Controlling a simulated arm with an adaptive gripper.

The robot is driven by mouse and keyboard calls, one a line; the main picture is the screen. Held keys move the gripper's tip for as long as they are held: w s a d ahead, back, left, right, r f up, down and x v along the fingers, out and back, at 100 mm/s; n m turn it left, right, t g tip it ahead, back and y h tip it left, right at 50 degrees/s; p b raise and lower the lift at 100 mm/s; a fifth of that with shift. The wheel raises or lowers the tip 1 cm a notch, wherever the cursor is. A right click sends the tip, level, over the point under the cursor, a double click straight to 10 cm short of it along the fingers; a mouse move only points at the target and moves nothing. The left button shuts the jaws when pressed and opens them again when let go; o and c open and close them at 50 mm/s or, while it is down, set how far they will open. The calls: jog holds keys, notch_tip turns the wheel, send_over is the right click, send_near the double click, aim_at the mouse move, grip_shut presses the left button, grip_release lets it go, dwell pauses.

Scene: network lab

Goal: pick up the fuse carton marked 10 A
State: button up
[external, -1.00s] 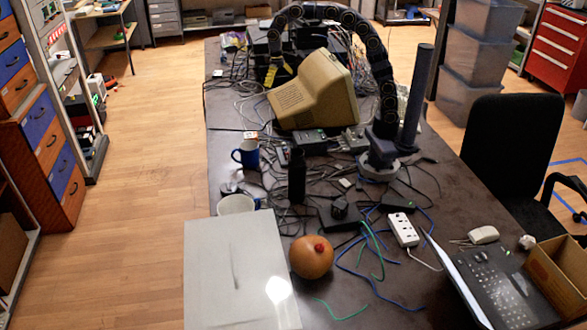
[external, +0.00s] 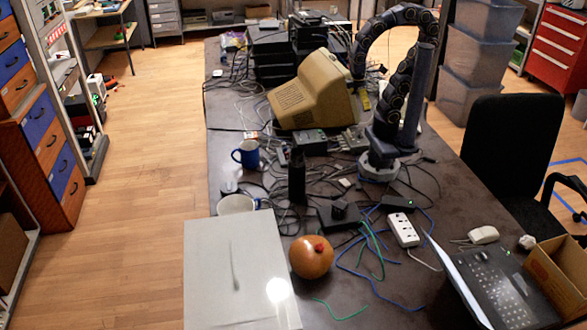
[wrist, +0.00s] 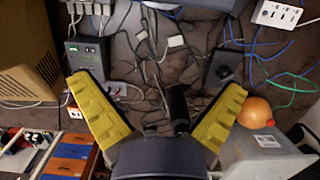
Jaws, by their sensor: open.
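I cannot pick out a carton with a readable 10 A mark in either view. A small light box with coloured marks (external: 251,134) lies left of the black power unit in the external view; its print is too small to read. My gripper (wrist: 158,85) is open, its yellow fingers spread wide with nothing between them. In the external view its yellow finger (external: 365,101) shows just right of the beige monitor, partly hidden. In the wrist view the fingers are above the cabled table.
The beige monitor (external: 315,92) stands close to my gripper. A black power unit (wrist: 88,55), blue mug (external: 247,154), orange round object (external: 311,257), white power strip (external: 403,230) and grey panel (external: 238,270) occupy the table. Cables cover its middle. An open cardboard box (external: 557,272) is at right.

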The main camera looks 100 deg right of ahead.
dwell(0.4)
jog(key=w+d+r+n, duration=0.1)
jog(key=w+d+n, duration=0.25)
jog(key=w, duration=0.85)
jog(key=n+t, duration=0.2)
jog(key=n, duration=1.2)
send_over(251, 135)
notch_tip(251, 135, down, 24)
jog(key=shift+a+r, duration=0.15)
jog(key=shift+r, duration=0.1)
jog(key=f, duration=0.7)
jog(key=shift+d+f, duration=0.25)
jog(key=shift+f, duration=0.15)
jog(key=c, duration=1.2)
